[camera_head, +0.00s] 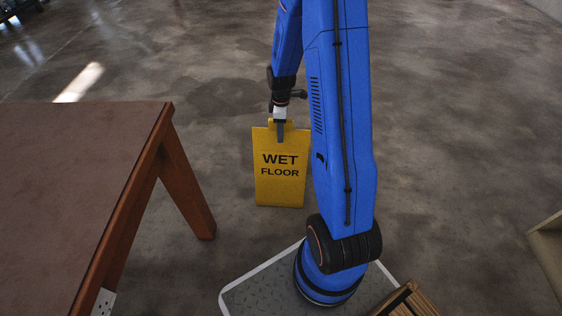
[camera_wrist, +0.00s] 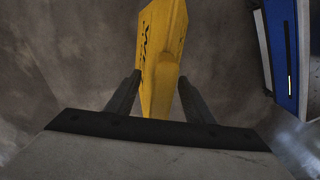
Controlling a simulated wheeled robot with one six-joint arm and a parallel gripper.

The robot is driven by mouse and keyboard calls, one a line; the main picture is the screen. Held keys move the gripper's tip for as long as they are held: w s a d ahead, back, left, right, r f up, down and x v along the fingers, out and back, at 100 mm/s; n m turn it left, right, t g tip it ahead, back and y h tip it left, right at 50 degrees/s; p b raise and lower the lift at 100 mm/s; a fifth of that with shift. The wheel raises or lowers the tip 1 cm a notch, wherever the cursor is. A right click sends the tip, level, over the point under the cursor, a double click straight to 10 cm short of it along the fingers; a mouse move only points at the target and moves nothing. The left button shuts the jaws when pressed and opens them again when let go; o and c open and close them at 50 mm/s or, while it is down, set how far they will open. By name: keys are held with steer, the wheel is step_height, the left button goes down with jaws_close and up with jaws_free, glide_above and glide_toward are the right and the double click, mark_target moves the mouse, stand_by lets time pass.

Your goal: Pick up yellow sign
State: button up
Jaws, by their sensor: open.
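The yellow sign (camera_head: 280,183) stands upright on the concrete floor and reads "WET FLOOR" in dark letters. My gripper (camera_head: 280,138) is at the sign's top edge, pointing down, with a finger showing in front of the upper panel. In the wrist view the yellow sign (camera_wrist: 163,50) runs between the two open fingers of my gripper (camera_wrist: 160,90), one on each side of it. I cannot tell whether either finger touches the sign. The sign's right edge is close to my blue arm in the head view.
A brown table (camera_head: 75,150) with a slanted wooden leg stands at the left. A slatted wooden thing (camera_head: 408,302) is at the bottom, right of my arm's base. A beige thing (camera_head: 547,245) shows at the right edge. The floor (camera_head: 190,75) behind the sign is clear.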

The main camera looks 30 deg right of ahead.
steer(key=shift+f, duration=0.6)
steer(key=shift+c, duration=0.6)
jaws_close()
stand_by(0.4)
